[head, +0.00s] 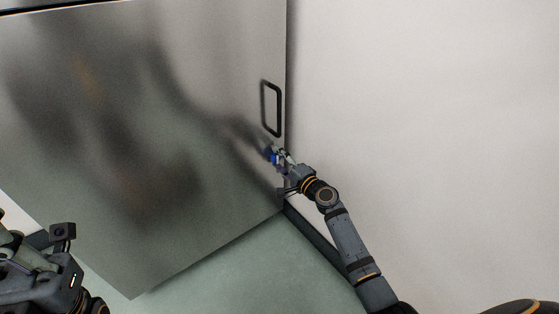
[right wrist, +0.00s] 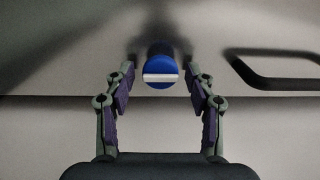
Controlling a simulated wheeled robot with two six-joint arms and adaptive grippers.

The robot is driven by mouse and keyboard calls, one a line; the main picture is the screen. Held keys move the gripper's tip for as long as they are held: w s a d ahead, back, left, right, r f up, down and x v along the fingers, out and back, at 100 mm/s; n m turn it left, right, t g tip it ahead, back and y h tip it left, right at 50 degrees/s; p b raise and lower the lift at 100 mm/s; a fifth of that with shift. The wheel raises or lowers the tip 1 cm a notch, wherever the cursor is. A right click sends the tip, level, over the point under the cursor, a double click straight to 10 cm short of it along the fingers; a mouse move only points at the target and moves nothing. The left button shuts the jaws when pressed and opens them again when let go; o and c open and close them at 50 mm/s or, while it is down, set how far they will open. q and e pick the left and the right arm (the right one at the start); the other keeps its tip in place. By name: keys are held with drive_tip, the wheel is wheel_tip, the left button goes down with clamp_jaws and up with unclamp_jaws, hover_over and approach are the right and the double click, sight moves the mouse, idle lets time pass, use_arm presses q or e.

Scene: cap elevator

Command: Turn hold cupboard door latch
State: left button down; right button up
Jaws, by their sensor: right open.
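The cupboard door (head: 150,120) is a brushed metal panel filling the left half of the head view. The latch (right wrist: 160,66) is a round blue knob with a white bar across it; in the right wrist view the bar lies level. The latch also shows in the head view (head: 274,158), small and partly covered by my right gripper. My right gripper (right wrist: 160,80) is open, with one finger on each side of the latch; I cannot tell whether they touch it. My left gripper (head: 40,245) is at the lower left of the head view, away from the door.
A black handle (head: 279,108) sits on the door above the latch, near its right edge; it also shows at the right of the right wrist view (right wrist: 275,68). A pale wall (head: 430,100) stands to the right. Green floor (head: 240,270) lies below the door.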

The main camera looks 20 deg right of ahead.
drive_tip(key=shift+s, duration=0.1)
drive_tip(key=v, duration=1.1)
drive_tip(key=shift+s+d, duration=0.15)
drive_tip(key=shift+s, duration=0.25)
drive_tip(key=shift+r, duration=0.1)
